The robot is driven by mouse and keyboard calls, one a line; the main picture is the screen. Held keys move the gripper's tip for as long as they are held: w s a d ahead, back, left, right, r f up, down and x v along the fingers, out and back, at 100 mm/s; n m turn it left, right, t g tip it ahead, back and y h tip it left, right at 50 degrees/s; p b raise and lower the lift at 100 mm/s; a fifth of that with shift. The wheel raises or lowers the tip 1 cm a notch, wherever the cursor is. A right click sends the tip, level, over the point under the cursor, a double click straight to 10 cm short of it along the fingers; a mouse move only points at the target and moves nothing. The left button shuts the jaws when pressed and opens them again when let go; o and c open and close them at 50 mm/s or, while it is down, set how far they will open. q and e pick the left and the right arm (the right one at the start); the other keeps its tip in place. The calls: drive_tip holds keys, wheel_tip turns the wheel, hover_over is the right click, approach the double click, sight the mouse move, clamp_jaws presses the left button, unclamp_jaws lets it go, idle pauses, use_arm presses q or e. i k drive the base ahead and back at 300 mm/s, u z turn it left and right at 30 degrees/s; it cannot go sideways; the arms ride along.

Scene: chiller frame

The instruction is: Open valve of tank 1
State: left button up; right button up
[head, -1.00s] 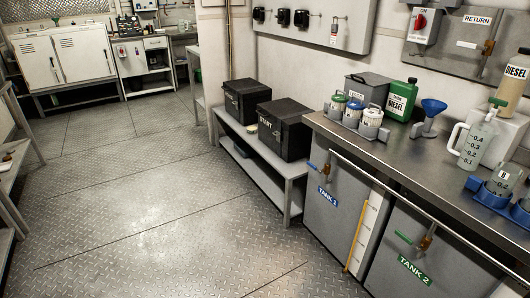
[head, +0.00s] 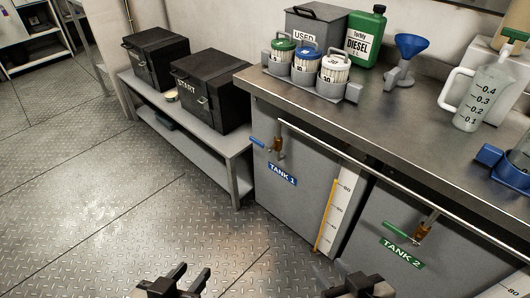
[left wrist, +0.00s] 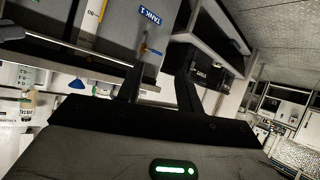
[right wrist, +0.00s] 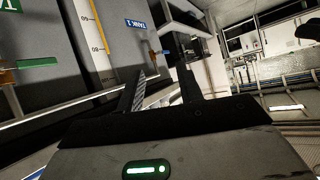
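The tank 1 valve (head: 277,148) is a brass fitting with a blue lever pointing left, on the grey front of tank 1 (head: 300,208), above the blue TANK 1 label (head: 282,174). The valve also shows in the left wrist view (left wrist: 146,48) and right wrist view (right wrist: 155,51), beyond the fingers. My left gripper (head: 192,274) is open and empty, low in front of the tanks and left of tank 1. My right gripper (head: 338,277) also looks empty, low and to the right; its fingers are apart in its wrist view. Neither touches the valve.
A metal rail (head: 390,184) runs along the worktop's front edge, just above the valve. Tank 2's green-handled valve (head: 416,233) is to the right. A low bench (head: 236,160) with black boxes (head: 211,89) adjoins tank 1 on the left. The floor in front is clear.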

sight(253, 140)
drive_tip(key=z, duration=0.45)
drive_tip(key=i, duration=1.1)
drive_tip(key=u, duration=0.2)
